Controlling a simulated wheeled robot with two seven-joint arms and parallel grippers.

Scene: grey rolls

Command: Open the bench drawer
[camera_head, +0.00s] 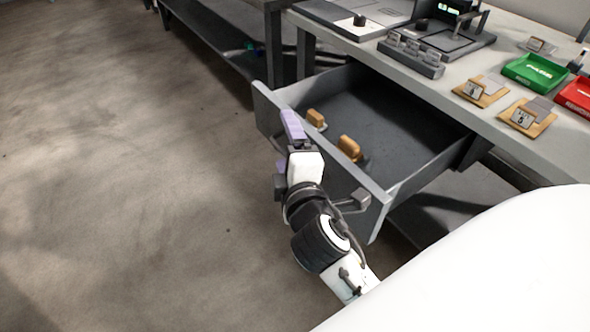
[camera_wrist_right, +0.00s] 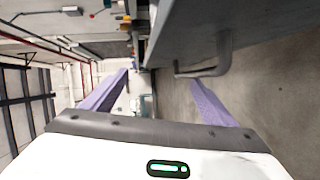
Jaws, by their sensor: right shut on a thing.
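The bench drawer (camera_head: 390,130) is pulled well out from under the bench, with its inside showing in the head view. My right gripper (camera_head: 288,142) is at the outside of the drawer's front panel (camera_head: 375,192), one purple finger showing above its top edge. In the right wrist view, the grey drawer handle (camera_wrist_right: 212,68) lies by the right-hand finger of my right gripper (camera_wrist_right: 160,92). My left gripper is not in view.
Two orange-brown items (camera_head: 348,149) are in the drawer. The bench top (camera_head: 450,108) holds a green tray (camera_head: 533,72), a red tray (camera_head: 575,95), wooden card stands (camera_head: 527,117) and grey devices. The floor (camera_head: 130,180) at left is clear.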

